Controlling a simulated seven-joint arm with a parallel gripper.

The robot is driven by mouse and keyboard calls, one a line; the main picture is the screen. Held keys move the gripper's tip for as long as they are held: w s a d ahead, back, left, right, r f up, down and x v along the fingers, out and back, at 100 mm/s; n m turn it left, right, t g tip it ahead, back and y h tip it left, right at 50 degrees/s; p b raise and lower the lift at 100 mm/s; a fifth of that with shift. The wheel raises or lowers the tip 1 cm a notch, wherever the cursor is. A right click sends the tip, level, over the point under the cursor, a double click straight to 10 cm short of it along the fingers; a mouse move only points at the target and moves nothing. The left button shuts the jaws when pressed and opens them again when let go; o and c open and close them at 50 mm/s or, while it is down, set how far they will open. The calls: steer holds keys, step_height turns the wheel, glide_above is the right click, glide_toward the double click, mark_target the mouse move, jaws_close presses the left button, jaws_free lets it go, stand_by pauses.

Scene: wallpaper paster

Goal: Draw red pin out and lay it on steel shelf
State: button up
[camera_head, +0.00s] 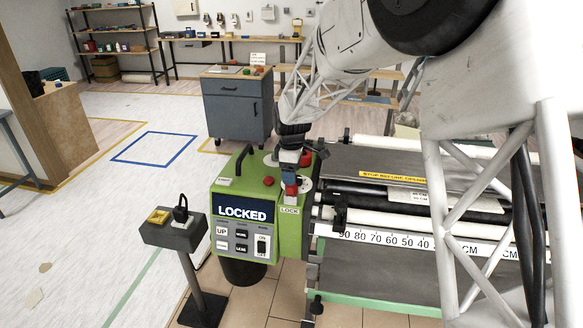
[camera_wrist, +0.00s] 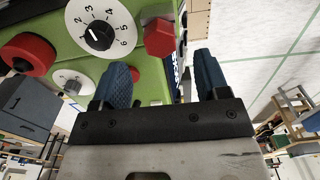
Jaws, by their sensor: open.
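The red pin (camera_head: 291,190) stands at the LOCK label on the green machine box (camera_head: 228,196), whose display reads LOCKED. In the wrist view its faceted red head (camera_wrist: 158,36) lies beyond and between my two blue fingertips, with a gap on either side. My gripper (camera_head: 290,176) is open just above the pin in the head view; its fingers also show in the wrist view (camera_wrist: 163,75). The pin's shaft is hidden. I cannot tell for certain which surface is the steel shelf.
A round red button (camera_head: 268,181) sits beside the pin. A numbered dial (camera_wrist: 99,30) and a red knob (camera_wrist: 28,53) are near my fingers. A black handle (camera_head: 242,163) rises at left. The pasting table's rollers (camera_head: 385,191) lie right; a grey cabinet (camera_head: 237,108) stands behind.

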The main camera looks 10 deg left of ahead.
steer(key=shift+f, duration=2.95)
steer(key=c, duration=1.1)
steer(key=shift+r, duration=0.35)
steer(key=shift+r, duration=0.7)
steer(key=shift+r, duration=0.7)
steer(key=shift+r, duration=0.35)
steer(key=shift+r, duration=0.4)
